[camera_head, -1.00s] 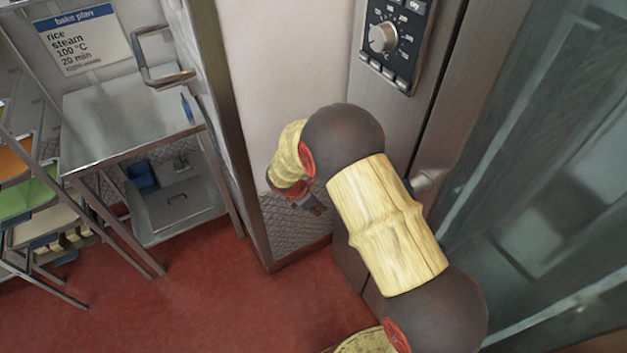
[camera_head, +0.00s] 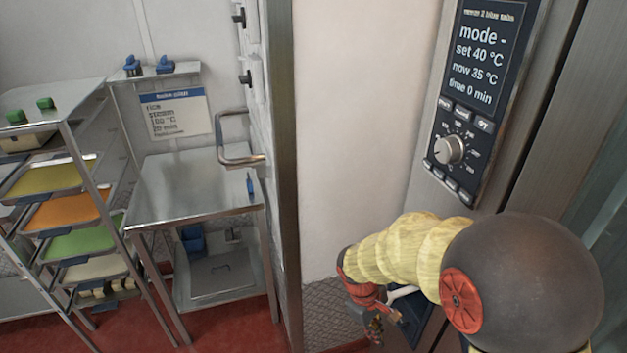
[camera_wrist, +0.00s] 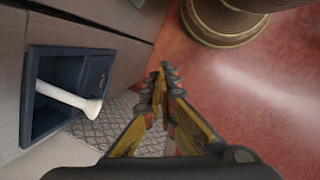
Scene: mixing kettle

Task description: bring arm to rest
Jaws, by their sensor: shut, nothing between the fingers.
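My arm reaches in from the lower right of the head view, in front of the steel oven. My gripper (camera_head: 374,326) hangs low beside the oven's lower front, pointing down. In the wrist view my gripper (camera_wrist: 162,80) is shut with its fingertips together and nothing between them. It hangs over the red floor (camera_wrist: 255,90). A pale handle in a dark recess (camera_wrist: 70,98) is to its left, apart from the fingers. The oven's control panel (camera_head: 468,110) is above my gripper, with a round knob (camera_head: 449,150) and a screen reading set 40 °C, now 35 °C.
A steel table (camera_head: 190,190) stands at the left with a blue pen-like item (camera_head: 250,186) on it. A rack with coloured trays (camera_head: 70,210) is further left. A steel door edge (camera_head: 284,150) with a handle (camera_head: 235,158) stands between table and oven.

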